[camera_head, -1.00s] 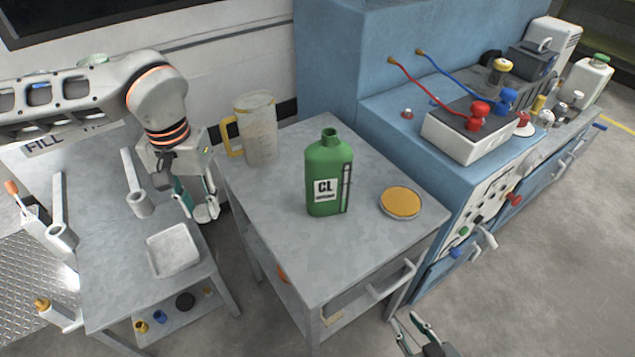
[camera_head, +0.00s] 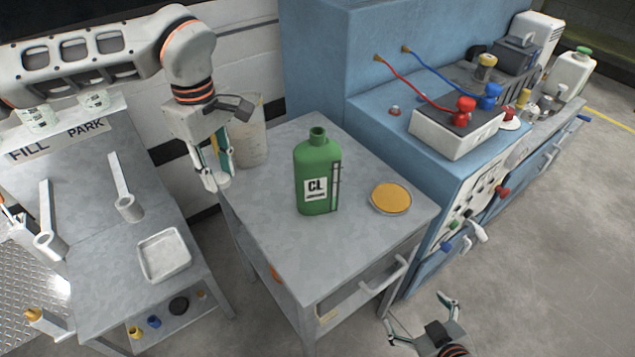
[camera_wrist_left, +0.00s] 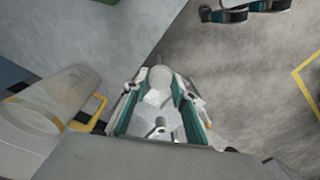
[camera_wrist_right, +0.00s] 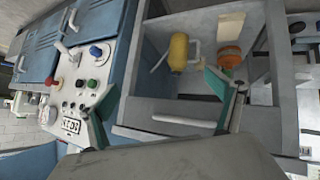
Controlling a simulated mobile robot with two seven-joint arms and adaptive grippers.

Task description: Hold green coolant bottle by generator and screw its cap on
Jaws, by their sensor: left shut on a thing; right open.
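The green coolant bottle (camera_head: 318,178) stands upright on the grey cart top, labelled CL, its neck bare and open. My left gripper (camera_head: 215,180) is shut on a small pale round piece, which looks like the cap. This piece (camera_wrist_left: 160,79) also shows between the fingertips in the left wrist view. The left gripper is left of the bottle, in front of the pitcher and apart from the bottle. My right gripper (camera_head: 422,320) is open and empty, low in front of the cart; its spread fingers (camera_wrist_right: 160,100) frame the cart's side in the right wrist view.
A translucent pitcher (camera_head: 249,135) stands behind the left gripper, and an orange-yellow disc (camera_head: 391,197) lies right of the bottle. The blue generator (camera_head: 400,215) borders the cart's right. A left bench carries an empty tray (camera_head: 147,273). The cart's front surface is clear.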

